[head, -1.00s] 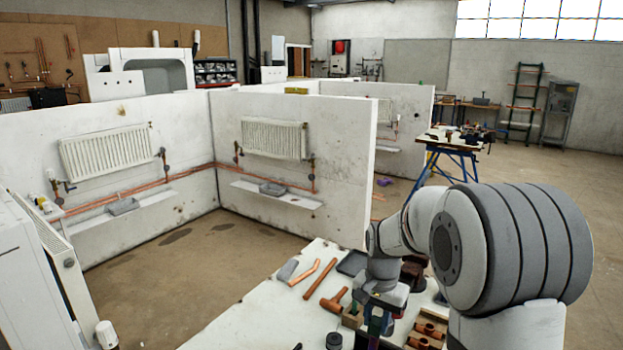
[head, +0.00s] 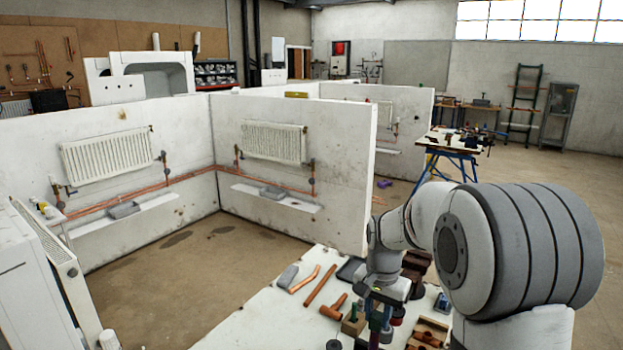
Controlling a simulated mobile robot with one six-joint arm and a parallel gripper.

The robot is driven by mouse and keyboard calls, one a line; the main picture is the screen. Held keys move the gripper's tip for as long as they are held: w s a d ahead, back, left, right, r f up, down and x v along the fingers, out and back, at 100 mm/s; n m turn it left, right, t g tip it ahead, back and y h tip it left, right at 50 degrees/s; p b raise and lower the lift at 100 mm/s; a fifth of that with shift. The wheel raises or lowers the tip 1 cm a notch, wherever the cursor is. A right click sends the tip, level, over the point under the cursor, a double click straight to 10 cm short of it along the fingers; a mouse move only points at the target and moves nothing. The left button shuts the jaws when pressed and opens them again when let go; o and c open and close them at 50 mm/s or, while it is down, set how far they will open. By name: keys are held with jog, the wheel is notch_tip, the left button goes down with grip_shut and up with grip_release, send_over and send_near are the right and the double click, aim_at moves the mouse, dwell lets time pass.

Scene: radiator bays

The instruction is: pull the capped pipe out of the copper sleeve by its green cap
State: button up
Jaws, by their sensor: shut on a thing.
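My gripper (head: 377,322) points down over the white bench at the bottom of the head view. Its jaws are small and dark here, with green and reddish patches between and beside them. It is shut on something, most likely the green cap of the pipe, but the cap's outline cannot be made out. The copper sleeve and the pipe's lower part cannot be picked out behind and below the jaws. I cannot tell whether the pipe still sits in the sleeve.
The white bench (head: 268,318) carries a copper tee (head: 333,308), copper pipes (head: 319,285) and a grey block (head: 287,276) left of my gripper. A wooden tray (head: 428,333) with copper fittings stands close right. White partition walls (head: 345,150) with radiators rise behind.

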jog(key=shift+r, duration=0.25)
jog(key=shift+r+p, duration=1.15)
jog(key=shift+r, duration=0.4)
jog(key=shift+r+p, duration=1.05)
jog(key=shift+r, duration=1.45)
